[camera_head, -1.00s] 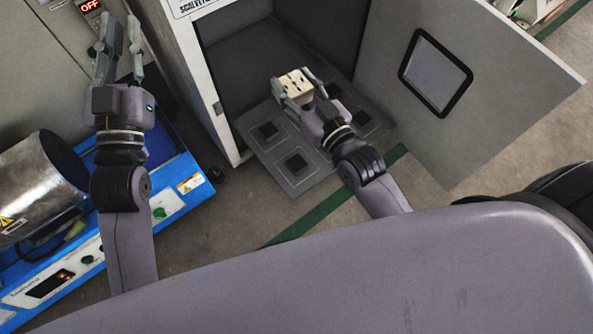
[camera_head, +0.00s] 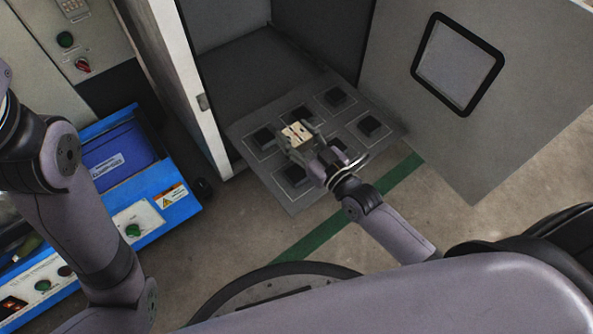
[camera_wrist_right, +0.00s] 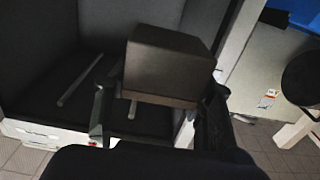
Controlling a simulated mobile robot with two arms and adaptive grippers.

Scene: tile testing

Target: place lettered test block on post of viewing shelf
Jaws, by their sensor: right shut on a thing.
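The lettered test block (camera_head: 297,132) is a small pale cube with dark marks on its top face. My right gripper (camera_head: 298,143) is shut on it and holds it over the middle of the viewing shelf (camera_head: 389,136). The shelf is a grey plate with several dark square posts, such as one at the back (camera_head: 335,97) and one at the right (camera_head: 370,126). I cannot tell the gap between block and shelf. In the right wrist view the block (camera_wrist_right: 166,70) looks dark brown between the fingers. My left gripper is out of the picture.
The shelf lies at the mouth of an open grey cabinet (camera_head: 230,55). Its windowed door (camera_head: 480,120) stands open at the right. A blue machine (camera_head: 160,180) is at the left. Clear floor lies in front of the shelf.

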